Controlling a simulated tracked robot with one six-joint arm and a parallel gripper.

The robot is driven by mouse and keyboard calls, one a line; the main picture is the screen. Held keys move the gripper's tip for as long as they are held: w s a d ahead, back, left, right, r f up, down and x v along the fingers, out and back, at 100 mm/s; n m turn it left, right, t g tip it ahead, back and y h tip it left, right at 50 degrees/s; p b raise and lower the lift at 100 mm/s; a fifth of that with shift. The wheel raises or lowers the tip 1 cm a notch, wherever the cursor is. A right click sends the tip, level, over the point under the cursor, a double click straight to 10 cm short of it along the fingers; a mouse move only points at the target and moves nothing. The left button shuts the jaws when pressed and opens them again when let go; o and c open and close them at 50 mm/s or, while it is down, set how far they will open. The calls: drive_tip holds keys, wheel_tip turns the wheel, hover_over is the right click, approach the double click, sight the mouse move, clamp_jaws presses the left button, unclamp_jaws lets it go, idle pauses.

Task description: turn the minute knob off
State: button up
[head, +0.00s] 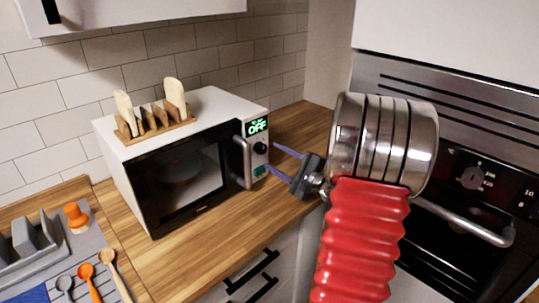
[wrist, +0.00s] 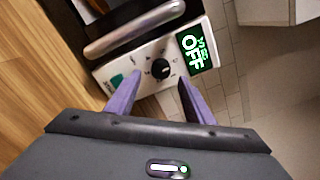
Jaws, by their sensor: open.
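The microwave (head: 175,185) stands on the wooden counter, with its control panel at its right front edge. The panel's black round knob (head: 260,148) sits below a green display (head: 257,127) reading OFF, with a smaller line I cannot read clearly. In the wrist view the knob (wrist: 160,69) has marks around it and lies between and just beyond my fingertips. My gripper (head: 268,155) has purple fingers, spread open and empty, in front of the panel. In the wrist view my gripper (wrist: 160,78) straddles the knob's line; contact is not visible.
The door handle (head: 241,161) is left of the knob, and a green button (head: 259,171) is below it. A toast rack (head: 155,128) stands on the microwave. An oven (head: 470,190) is at the right. Utensils and a grey rack (head: 35,245) lie at the left.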

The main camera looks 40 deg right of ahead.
drive_tip(key=s, duration=0.8)
drive_tip(key=shift+s, duration=0.4)
drive_tip(key=shift+d+f, duration=0.1)
drive_tip(key=shift+d, duration=0.05)
